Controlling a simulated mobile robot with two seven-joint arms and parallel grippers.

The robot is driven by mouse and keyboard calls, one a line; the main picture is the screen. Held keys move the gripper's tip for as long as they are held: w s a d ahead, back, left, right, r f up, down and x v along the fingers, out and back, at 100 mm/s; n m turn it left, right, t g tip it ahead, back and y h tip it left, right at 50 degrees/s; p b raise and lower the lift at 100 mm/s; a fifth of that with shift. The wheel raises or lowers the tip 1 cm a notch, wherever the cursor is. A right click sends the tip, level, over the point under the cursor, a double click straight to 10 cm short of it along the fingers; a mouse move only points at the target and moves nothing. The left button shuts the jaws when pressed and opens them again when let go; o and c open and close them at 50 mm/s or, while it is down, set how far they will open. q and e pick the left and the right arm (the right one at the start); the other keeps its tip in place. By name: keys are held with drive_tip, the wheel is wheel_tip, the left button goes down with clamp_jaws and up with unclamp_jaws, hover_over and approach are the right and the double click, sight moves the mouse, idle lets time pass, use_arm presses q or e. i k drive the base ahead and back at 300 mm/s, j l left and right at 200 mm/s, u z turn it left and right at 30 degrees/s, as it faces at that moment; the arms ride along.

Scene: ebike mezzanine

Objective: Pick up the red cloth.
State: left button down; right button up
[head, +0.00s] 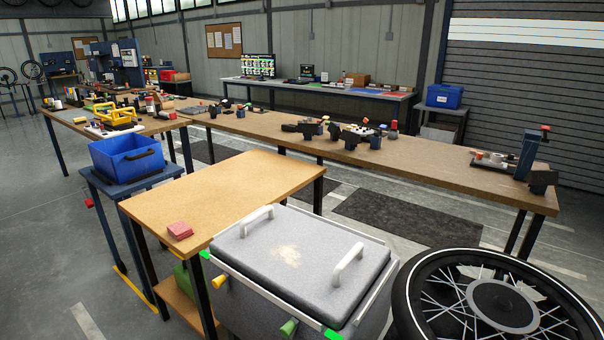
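A small folded red cloth (180,230) lies on the near left corner of a light wooden table (235,192). It looks pinkish red, flat on top and close to the table's left front edge. Neither of my grippers shows in the head view, so I cannot see how they stand. Nothing covers the cloth from this view.
The rest of the near table top is bare. A blue bin (127,157) stands on a small stand to its left. A long workbench (410,158) with tools and parts runs behind. A spoked wheel (500,300) fills the lower right.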

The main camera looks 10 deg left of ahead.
sight(179, 230)
drive_tip(key=u, duration=1.25)
